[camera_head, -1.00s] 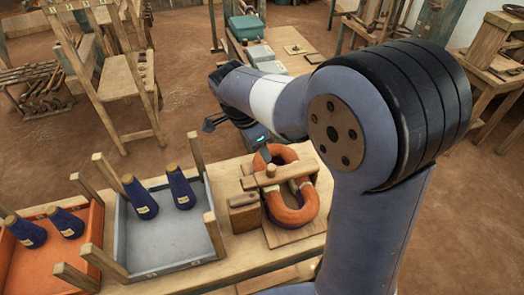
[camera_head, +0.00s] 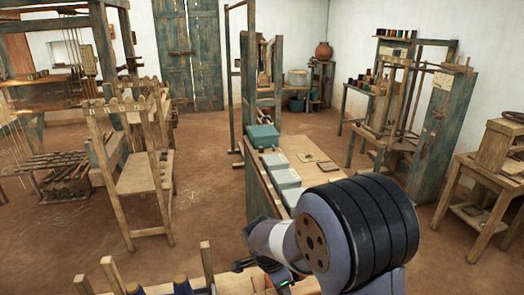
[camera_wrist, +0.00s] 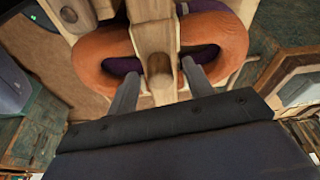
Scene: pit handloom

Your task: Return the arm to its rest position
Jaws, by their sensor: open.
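In the wrist view, the two fingers of my gripper (camera_wrist: 162,80) are spread apart, with no object clasped. A wooden clamp bar (camera_wrist: 152,38) with a rounded peg lies just beyond and between them. An orange ring-shaped bundle (camera_wrist: 98,52) with purple parts sits under the clamp, on both sides of it. I cannot tell whether the fingers touch the wood. In the head view, my arm is at the bottom right, bent over the bench. My fingers are mostly hidden by the arm and the frame's lower edge.
A long bench (camera_head: 262,185) bears grey boxes (camera_head: 287,181) and a teal box (camera_head: 262,136). A wooden rack (camera_head: 140,178) stands to its left. A loom frame (camera_head: 405,110) and small tables (camera_head: 475,205) stand at the right. Blue cones (camera_head: 183,285) show at the bottom edge. Open floor lies between.

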